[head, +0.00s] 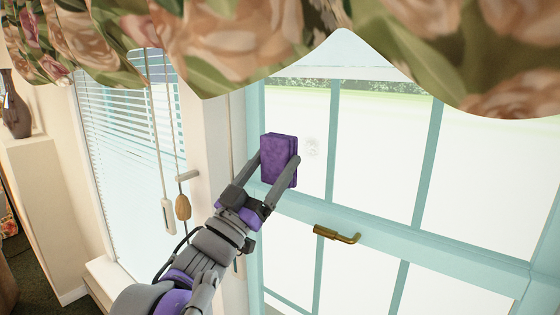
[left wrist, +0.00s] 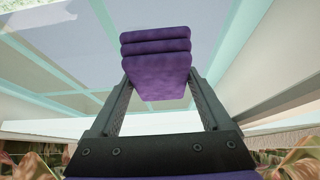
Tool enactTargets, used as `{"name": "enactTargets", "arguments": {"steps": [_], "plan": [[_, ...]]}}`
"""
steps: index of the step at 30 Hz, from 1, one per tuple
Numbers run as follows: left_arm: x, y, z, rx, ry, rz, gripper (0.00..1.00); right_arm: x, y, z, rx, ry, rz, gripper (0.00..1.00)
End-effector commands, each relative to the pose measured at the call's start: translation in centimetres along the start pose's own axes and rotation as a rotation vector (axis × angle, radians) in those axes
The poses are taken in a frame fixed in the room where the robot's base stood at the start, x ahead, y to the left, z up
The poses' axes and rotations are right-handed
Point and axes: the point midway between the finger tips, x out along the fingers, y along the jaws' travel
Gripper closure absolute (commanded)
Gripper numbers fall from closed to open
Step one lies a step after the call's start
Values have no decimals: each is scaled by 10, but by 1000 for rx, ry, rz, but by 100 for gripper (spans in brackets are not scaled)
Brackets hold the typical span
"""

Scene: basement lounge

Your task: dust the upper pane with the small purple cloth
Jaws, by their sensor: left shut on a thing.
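The small purple cloth (head: 277,158) is a folded pad held between the fingers of my left gripper (head: 277,165). In the left wrist view the cloth (left wrist: 158,70) sits between both fingers of the left gripper (left wrist: 160,85). The upper pane (head: 305,125) is behind it, in a pale teal window frame. The cloth is in front of the left part of this pane; I cannot tell whether it touches the glass. My right gripper is not in view.
A brass handle (head: 337,234) sticks out from the teal crossbar below the cloth. A floral valance (head: 230,45) hangs across the top. Blind cords with a wooden tassel (head: 183,207) hang to the left, by white blinds (head: 120,130). A dark vase (head: 15,110) stands at far left.

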Motion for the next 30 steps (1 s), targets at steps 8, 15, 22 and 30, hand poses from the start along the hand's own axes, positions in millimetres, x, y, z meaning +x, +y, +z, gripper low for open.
{"name": "enactTargets", "arguments": {"steps": [8, 15, 22, 30], "plan": [[-1, 0, -1, 0, 0, 1, 63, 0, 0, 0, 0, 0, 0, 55], [-9, 0, -7, 3, 1, 0, 63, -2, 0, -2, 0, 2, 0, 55], [-25, 0, -17, 2, 1, 0, 63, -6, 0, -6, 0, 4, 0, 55], [-26, 0, -17, 0, 0, 1, 63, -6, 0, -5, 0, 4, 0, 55]]}}
